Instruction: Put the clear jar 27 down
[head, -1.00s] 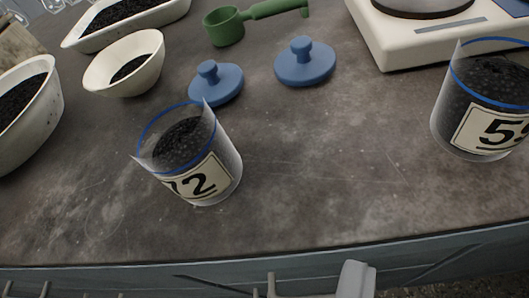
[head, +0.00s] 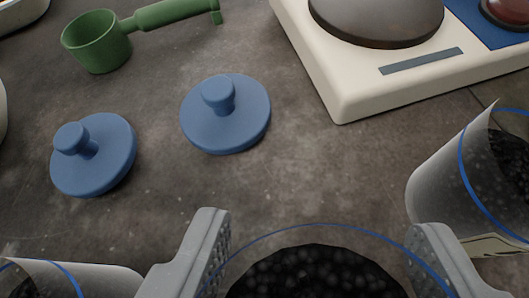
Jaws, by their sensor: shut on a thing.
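My gripper (head: 320,238) is at the bottom of the view, with one grey ribbed finger on each side of a clear jar (head: 315,275) with a blue rim. It is shut on this jar, which holds dark granular material. Only the jar's upper part shows; its label and base are out of frame, so I cannot read its number or tell whether it touches the worktop (head: 330,165).
A second clear jar (head: 430,190) stands close on the right and another (head: 105,280) at the lower left. Bare worktop separates the lids from the right jar.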

